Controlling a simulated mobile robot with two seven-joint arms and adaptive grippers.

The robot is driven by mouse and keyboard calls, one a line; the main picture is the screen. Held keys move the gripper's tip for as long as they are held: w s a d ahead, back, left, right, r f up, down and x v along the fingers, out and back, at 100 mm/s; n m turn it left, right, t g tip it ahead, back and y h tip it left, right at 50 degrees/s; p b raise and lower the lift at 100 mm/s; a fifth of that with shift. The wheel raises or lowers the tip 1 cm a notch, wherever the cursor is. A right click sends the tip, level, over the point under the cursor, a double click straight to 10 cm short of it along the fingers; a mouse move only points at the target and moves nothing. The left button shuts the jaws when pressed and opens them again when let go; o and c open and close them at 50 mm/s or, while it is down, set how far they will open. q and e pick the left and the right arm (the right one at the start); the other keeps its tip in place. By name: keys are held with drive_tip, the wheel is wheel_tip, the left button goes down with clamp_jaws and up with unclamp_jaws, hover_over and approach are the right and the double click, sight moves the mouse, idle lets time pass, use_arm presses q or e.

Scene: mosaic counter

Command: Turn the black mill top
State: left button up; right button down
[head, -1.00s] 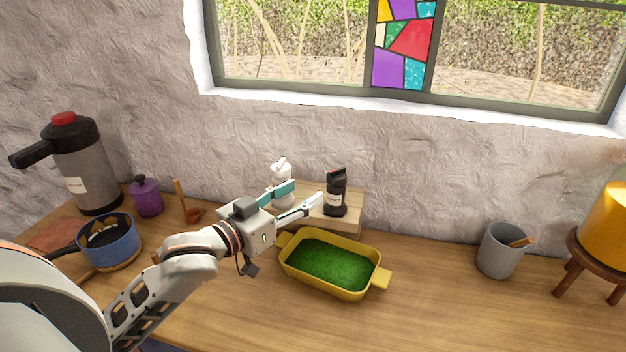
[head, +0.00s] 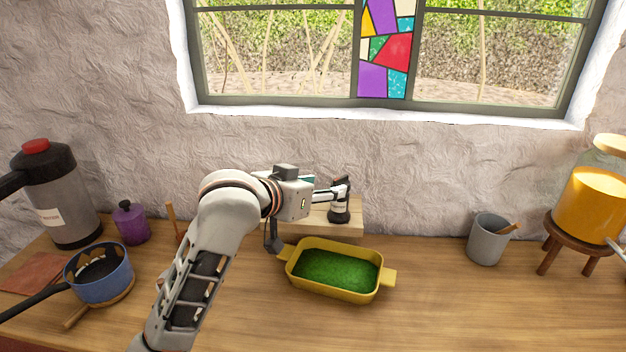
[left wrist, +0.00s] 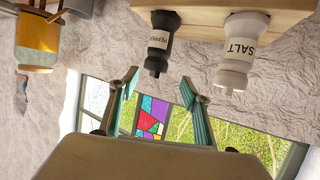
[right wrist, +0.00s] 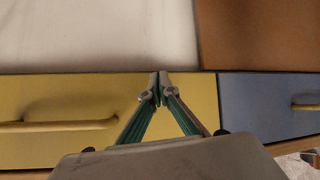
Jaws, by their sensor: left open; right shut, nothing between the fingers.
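The black mill (head: 339,213) with a pale label stands upright on a small wooden shelf (head: 350,230) against the wall. In the left wrist view the black mill (left wrist: 162,40) appears upside down, its dark top just beyond the fingertips and roughly between them. My left gripper (head: 334,192) is open beside the mill top; in its wrist view the fingers (left wrist: 159,80) are spread and empty. Contact cannot be told. My right gripper (right wrist: 160,88) is shut and empty in its wrist view, in front of yellow and blue drawer fronts; the head view does not show it.
A white salt mill (left wrist: 241,50) stands beside the black one, hidden behind my arm in the head view. A yellow dish (head: 300,288) of green contents sits just in front. A grey cup (head: 487,241) is at right. The counter between them is clear.

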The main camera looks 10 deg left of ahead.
sight(336, 182)
use_arm(q)
drive_tip(key=shift+s+d+r, duration=0.1)
drive_tip(key=shift+d+r, duration=0.3)
drive_tip(key=shift+r, duration=0.15)
drive_tip(key=shift+x, duration=3.85)
drive_tip(key=c, duration=1.1)
